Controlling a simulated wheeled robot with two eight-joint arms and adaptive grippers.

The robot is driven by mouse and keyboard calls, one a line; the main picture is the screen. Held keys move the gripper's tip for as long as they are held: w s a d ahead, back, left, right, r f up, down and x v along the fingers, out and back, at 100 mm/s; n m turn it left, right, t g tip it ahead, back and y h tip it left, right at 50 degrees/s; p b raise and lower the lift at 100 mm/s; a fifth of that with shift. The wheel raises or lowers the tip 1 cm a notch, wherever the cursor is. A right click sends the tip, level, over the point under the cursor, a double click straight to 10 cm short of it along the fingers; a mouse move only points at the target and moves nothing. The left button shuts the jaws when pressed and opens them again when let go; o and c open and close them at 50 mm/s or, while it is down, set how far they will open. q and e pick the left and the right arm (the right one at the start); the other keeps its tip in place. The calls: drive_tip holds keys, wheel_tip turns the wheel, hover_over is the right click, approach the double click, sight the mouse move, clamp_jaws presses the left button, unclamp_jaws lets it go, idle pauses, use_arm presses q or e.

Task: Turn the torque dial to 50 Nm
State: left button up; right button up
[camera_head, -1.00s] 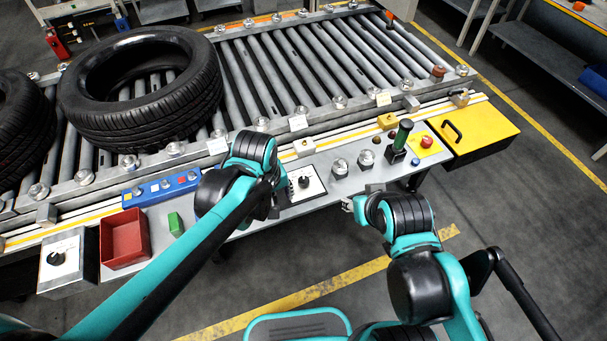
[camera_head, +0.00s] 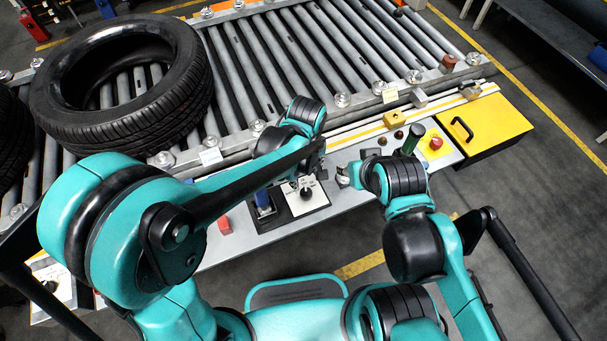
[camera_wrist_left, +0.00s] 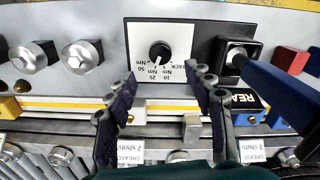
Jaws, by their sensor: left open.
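The torque dial is a black knob (camera_wrist_left: 159,53) on a white panel (camera_wrist_left: 140,35) marked 10, 25 and 50 Nm, upside down in the left wrist view. Its white pointer mark faces down toward the labels; the exact setting is hard to read. In the head view the dial (camera_head: 306,194) is on the grey console. My left gripper (camera_wrist_left: 161,74) is open, its two fingers apart on either side of the dial's lower area, with nothing between them. In the head view my left wrist partly hides it. My right gripper (camera_head: 347,177) is right of the dial, its fingers mostly hidden.
A blue-handled item (camera_head: 263,206) in a black holder stands beside the dial. Silver knobs (camera_wrist_left: 82,55) are on its other side. A red block (camera_head: 225,225), a green-handled lever (camera_head: 410,140) and a red button (camera_head: 436,143) are on the console. A tyre (camera_head: 125,85) lies on the rollers.

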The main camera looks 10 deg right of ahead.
sight(306, 192)
use_arm(q)
wheel_tip(306, 192, down, 7)
drive_tip(key=b, duration=0.2)
drive_tip(key=shift+b, duration=0.3)
drive_tip(key=shift+s+f, duration=0.1)
drive_tip(key=shift+f, duration=0.2)
drive_tip(key=c, duration=1.2)
